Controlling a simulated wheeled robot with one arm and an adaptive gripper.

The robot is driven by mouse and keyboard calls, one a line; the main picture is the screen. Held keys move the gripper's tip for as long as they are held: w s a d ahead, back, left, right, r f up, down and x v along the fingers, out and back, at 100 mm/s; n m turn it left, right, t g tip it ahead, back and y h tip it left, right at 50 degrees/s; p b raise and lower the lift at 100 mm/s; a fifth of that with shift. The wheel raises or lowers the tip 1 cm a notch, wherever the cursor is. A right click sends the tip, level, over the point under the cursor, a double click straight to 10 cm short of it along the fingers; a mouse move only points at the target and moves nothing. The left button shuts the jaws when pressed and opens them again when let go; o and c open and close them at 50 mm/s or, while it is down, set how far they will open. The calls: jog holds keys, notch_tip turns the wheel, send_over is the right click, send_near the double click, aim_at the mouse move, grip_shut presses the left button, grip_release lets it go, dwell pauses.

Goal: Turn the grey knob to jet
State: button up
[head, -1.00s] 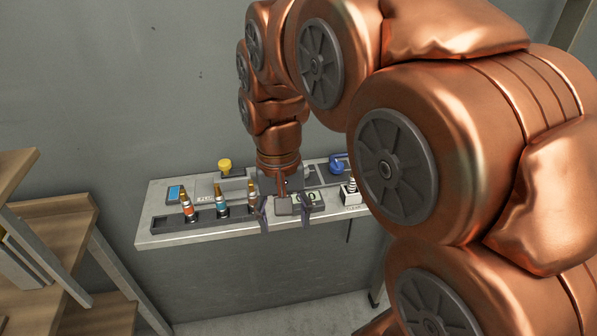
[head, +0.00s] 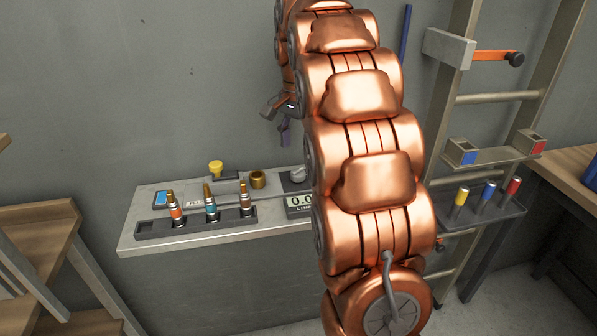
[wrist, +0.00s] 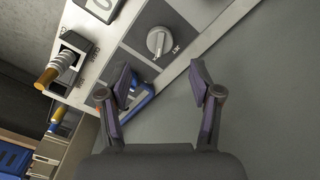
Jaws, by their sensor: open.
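The grey knob (wrist: 158,41) shows in the wrist view as a round dial with a raised grip, on a dark panel strip. The word JET is printed beside it, to its right. The grip runs roughly up and down in the picture, not clearly at the word. What looks like the same knob (head: 298,174) sits on the wall shelf in the head view, partly behind my arm. My gripper (wrist: 160,84) is open and empty, its fingers apart and clear of the knob. In the head view my gripper (head: 276,118) hangs above the shelf, close to the wall.
A blue handle (wrist: 138,104) lies behind my left finger. A brown-handled lever (wrist: 58,68) stands at left.

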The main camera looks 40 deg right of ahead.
aim_at(298, 170)
jog(key=shift+f, duration=3.7)
jog(key=c, duration=1.1)
